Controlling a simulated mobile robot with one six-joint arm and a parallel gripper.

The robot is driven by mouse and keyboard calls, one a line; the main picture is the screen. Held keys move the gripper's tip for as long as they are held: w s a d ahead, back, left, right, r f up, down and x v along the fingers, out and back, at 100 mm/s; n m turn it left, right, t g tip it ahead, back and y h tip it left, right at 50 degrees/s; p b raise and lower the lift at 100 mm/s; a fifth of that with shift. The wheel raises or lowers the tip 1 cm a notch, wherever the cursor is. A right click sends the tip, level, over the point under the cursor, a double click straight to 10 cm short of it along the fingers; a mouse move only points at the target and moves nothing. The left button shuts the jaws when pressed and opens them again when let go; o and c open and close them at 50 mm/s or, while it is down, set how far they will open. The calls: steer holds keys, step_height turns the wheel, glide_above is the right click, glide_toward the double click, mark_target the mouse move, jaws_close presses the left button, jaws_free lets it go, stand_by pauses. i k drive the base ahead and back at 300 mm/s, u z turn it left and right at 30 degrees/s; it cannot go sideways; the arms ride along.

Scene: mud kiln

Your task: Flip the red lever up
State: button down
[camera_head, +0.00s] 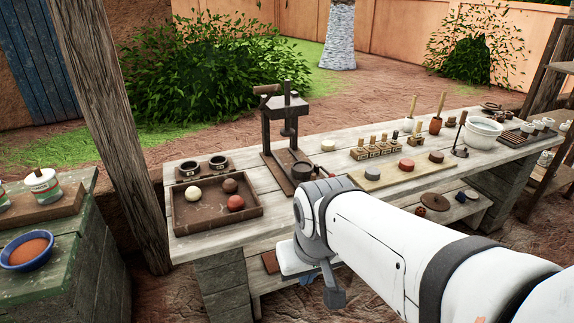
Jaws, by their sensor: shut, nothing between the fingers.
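My white arm reaches in from the lower right. My gripper (334,298) hangs at its end as a small dark grey tip in front of the bench, shut and empty. It is lower in the picture than the press, and appears apart from it. My arm covers part of the bench's front and lower shelf.
A tray (216,234) with several balls lies left of the press. Stamps, coloured discs and a white bowl (481,132) stand on the bench to the right. A wooden post (110,130) rises at the left, near a blue bowl (28,250) on a green table.

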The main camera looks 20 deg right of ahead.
mark_target(332, 175)
steer(key=z, duration=0.05)
steer(key=i, duration=1)
steer(key=u, duration=0.05)
